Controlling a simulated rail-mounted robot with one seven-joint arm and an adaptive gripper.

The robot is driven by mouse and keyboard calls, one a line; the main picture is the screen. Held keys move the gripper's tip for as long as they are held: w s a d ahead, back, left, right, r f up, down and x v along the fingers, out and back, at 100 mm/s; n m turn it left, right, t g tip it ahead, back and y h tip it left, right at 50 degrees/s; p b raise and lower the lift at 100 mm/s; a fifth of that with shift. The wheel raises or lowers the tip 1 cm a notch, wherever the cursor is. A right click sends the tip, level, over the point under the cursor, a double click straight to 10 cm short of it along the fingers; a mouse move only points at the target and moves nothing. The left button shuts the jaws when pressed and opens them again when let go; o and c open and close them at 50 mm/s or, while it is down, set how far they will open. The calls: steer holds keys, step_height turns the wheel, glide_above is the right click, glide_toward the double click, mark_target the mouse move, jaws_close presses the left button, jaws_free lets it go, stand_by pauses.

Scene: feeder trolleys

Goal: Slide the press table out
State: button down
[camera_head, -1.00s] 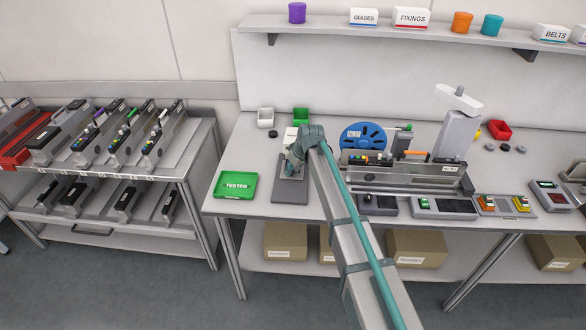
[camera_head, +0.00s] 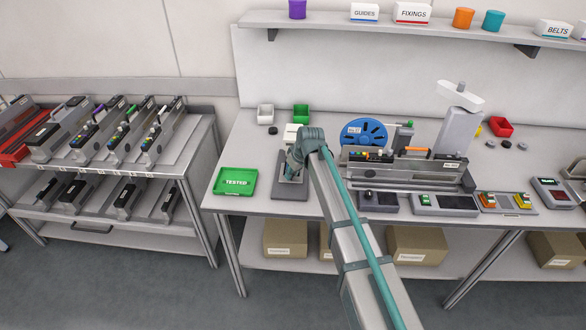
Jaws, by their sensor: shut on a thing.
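A grey flat base plate (camera_head: 289,193) lies on the bench, left of the middle, with a small white block (camera_head: 292,132) behind it. My gripper (camera_head: 290,174) points down over the plate and is shut on a small part there. I take this part to be the press table or its handle. My gripper and wrist hide most of it, so I cannot see the grip itself or how far the table stands out.
A green TESTED tray (camera_head: 235,181) lies left of the plate. A blue reel (camera_head: 363,132) and a grey feeder fixture (camera_head: 410,172) stand to the right. A green bin (camera_head: 301,113) is behind. A feeder trolley (camera_head: 115,165) stands at the left.

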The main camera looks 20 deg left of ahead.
steer(key=s, duration=0.2)
steer(key=s+d, duration=0.1)
steer(key=s, duration=0.1)
steer(key=s+b, duration=0.1)
steer(key=s, duration=0.1)
steer(key=shift+d, duration=0.35)
steer(key=c, duration=1.3)
jaws_free()
steer(key=shift+r, duration=0.15)
steer(key=v, duration=1.1)
steer(key=shift+d+r, duration=0.1)
steer(key=shift+r, duration=0.3)
